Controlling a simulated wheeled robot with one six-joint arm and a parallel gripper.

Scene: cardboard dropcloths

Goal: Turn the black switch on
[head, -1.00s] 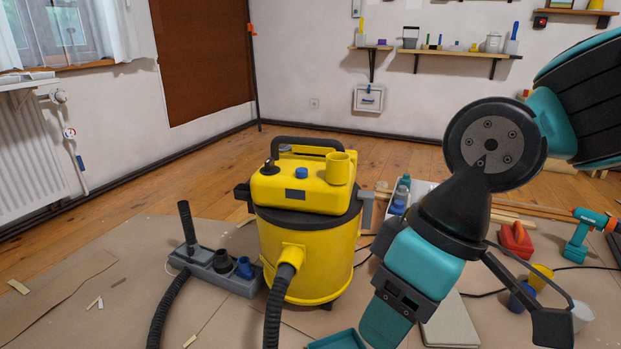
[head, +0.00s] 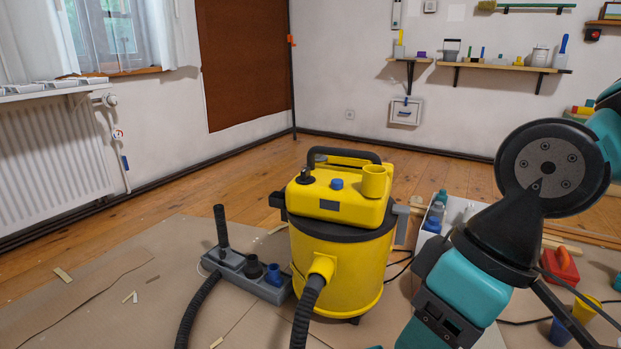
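A yellow vacuum cleaner (head: 345,268) stands upright on the cardboard left of my arm. On its top are a small black knob-like switch (head: 305,177), a blue knob (head: 337,184) and a yellow round cup-like part (head: 374,182). The switch is too small to tell which way it is set. My arm is at the lower right, in front of and to the right of the vacuum, apart from the switch. Its end runs out of the bottom of the picture, so my gripper's fingertips are hidden.
A grey accessory holder (head: 247,277) and a black hose (head: 196,318) lie left of the vacuum. A red-and-black wall device (head: 593,34) is at the upper right. A red tool (head: 563,266) and cups (head: 586,309) lie right of my arm. Cardboard at left is mostly clear.

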